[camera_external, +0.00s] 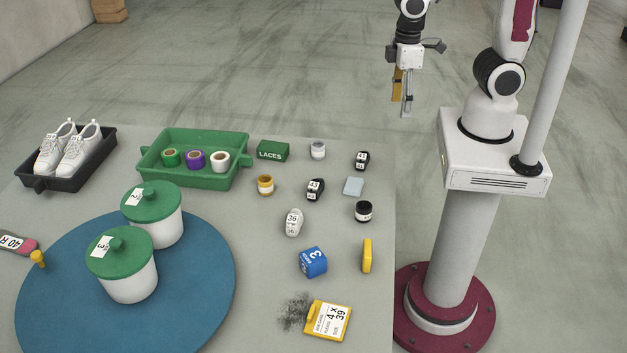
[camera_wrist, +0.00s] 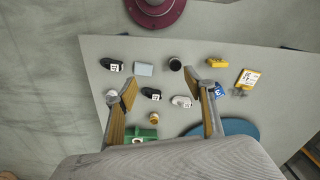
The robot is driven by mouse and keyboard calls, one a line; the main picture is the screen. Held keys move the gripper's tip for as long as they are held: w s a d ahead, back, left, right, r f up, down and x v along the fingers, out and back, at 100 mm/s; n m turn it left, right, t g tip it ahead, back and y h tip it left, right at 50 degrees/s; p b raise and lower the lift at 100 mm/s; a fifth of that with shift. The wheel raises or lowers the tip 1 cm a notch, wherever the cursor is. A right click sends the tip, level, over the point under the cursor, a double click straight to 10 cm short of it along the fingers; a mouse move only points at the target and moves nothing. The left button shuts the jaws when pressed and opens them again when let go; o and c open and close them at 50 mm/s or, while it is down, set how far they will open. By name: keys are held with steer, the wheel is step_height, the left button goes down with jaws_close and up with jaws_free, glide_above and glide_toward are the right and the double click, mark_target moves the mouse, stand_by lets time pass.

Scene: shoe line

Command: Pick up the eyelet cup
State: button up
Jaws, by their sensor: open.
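In the wrist view this cup (camera_wrist: 154,118) shows low between the fingers. My gripper (camera_external: 402,107) is open and empty, high up and off to the right of the cup. In the wrist view my gripper (camera_wrist: 162,82) has its two fingers spread wide, apart from everything on the table.
A green LACES box (camera_external: 273,151), a grey-white jar (camera_external: 318,149), numbered shoe-shaped pieces (camera_external: 315,189) and a black jar (camera_external: 364,211) stand near the cup. The green tray (camera_external: 242,165) holds spools. White lidded pots (camera_external: 130,280) stand on a blue disc (camera_external: 210,270).

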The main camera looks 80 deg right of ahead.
steer(key=w+a+f+n+g, duration=0.1)
steer(key=a+f+n, duration=0.25)
steer(key=f, duration=0.75)
steer(key=w+a+f+n+g, duration=0.15)
steer(key=f+n, duration=0.25)
steer(key=f, duration=0.7)
steer(key=n+t, duration=0.2)
steer(key=n, duration=0.2)
glide_above(364, 206)
steer(key=f, duration=0.1)
steer(key=s+f, duration=0.1)
steer(key=f, duration=0.1)
steer(key=shift+w+a+n+t, duration=0.15)
steer(key=shift+w+n+t, duration=0.1)
steer(key=shift+w, duration=0.2)
steer(key=shift+f, duration=1.25)
